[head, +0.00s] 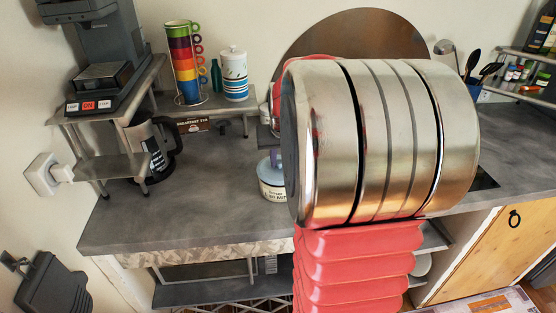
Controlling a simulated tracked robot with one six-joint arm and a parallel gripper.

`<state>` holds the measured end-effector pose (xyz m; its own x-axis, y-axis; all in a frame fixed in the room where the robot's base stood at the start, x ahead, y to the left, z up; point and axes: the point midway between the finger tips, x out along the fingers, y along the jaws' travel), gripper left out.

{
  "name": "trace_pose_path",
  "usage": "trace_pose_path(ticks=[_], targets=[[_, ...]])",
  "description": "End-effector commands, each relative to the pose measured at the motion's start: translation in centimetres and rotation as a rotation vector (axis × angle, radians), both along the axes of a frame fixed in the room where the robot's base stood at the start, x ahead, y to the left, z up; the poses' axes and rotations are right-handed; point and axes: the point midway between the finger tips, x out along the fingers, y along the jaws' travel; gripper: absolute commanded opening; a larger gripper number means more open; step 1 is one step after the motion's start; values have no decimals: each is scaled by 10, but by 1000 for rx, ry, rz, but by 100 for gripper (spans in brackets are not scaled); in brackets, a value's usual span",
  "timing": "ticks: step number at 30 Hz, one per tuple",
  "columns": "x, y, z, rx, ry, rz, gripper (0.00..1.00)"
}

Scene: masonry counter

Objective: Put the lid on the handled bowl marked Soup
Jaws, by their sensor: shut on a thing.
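A small pale-blue and cream bowl (271,182) with dark lettering stands on the grey counter, left of my arm. Its right part is hidden by my arm, and the lettering is only partly readable. A lavender piece (277,159), which looks like the lid or its knob, shows right above the bowl. I cannot tell whether it touches the rim. My gripper (270,146) is mostly hidden behind my large metal arm link; only a dark grey part shows above the lavender piece. It is shut on what appears to be the lid.
A glass coffee pot (154,150) stands left, under a raised shelf. A cup stack (185,62), a striped canister (235,74) and a dark tea box (193,125) are at the back. A coffee machine (95,55) is upper left. The counter's front left is clear.

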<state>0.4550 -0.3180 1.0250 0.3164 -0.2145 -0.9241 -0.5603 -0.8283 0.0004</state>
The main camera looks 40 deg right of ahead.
Motion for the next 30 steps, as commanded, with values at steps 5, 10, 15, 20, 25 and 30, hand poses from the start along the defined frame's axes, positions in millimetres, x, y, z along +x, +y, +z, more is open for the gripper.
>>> trace_pose_path(ticks=[5,10,15,20,25,30], targets=[[0,0,0,0,0,0,0],[0,0,0,0,0,0,0],[0,0,0,0,0,0,28],[0,0,0,0,0,-1,39],[0,0,0,0,0,-1,41],[0,0,0,0,0,-1,51]])
